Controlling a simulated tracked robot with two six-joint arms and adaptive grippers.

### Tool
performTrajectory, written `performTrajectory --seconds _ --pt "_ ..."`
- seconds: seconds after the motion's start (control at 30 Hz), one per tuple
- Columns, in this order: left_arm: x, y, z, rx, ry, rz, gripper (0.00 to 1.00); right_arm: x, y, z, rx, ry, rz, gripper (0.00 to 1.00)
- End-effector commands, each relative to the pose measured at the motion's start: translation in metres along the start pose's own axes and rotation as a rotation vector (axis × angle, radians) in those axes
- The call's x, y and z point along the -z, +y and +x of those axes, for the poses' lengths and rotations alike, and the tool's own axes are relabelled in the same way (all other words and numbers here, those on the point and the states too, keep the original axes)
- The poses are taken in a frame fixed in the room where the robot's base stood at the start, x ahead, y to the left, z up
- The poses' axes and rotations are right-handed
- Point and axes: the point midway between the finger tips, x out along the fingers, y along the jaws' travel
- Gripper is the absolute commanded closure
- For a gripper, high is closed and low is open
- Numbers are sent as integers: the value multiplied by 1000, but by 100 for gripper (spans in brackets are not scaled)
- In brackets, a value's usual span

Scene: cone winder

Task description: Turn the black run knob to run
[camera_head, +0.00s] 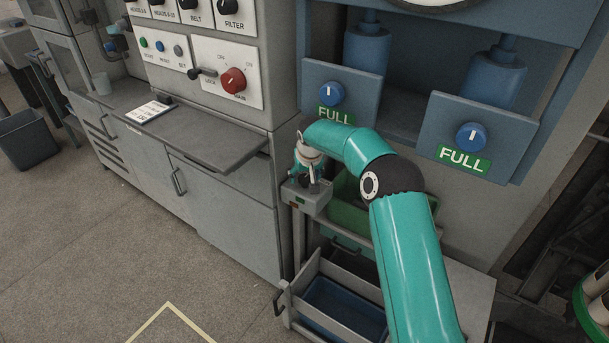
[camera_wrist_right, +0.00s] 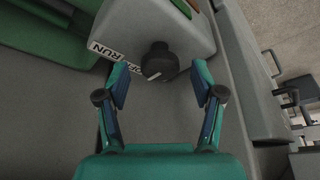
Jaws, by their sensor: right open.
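The black run knob (camera_wrist_right: 158,62) sits on the face of a small light grey control box (camera_wrist_right: 185,25) in the right wrist view. A white label (camera_wrist_right: 118,52) beside it reads RUN and, partly hidden, OFF. The knob has a pale pointer mark at its lower edge; I cannot tell exactly which word it points to. My right gripper (camera_wrist_right: 160,82) is open, with its fingertips on either side of the knob and apart from it. In the head view the box (camera_head: 306,199) is below my right gripper (camera_head: 309,184), and the knob is hidden there.
A green bin (camera_head: 348,218) stands right of the box, and a drawer with a blue tray (camera_head: 340,305) is open below. A grey shelf (camera_head: 200,140) juts out at left. Blue dials (camera_head: 331,94) marked FULL are above.

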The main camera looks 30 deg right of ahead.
Motion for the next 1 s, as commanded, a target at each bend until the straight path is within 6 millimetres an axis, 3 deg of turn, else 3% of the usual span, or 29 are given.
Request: performTrajectory --seconds 0.4,0.77,1.0 --pt "0 0 0 0 0 0 100 0 0 9 0 3 -1 33" --pt "0 0 0 0 0 0 100 0 -1 9 1 2 -2 91" --pt "0 0 1 0 0 0 100 0 -1 9 -6 2 11 92"
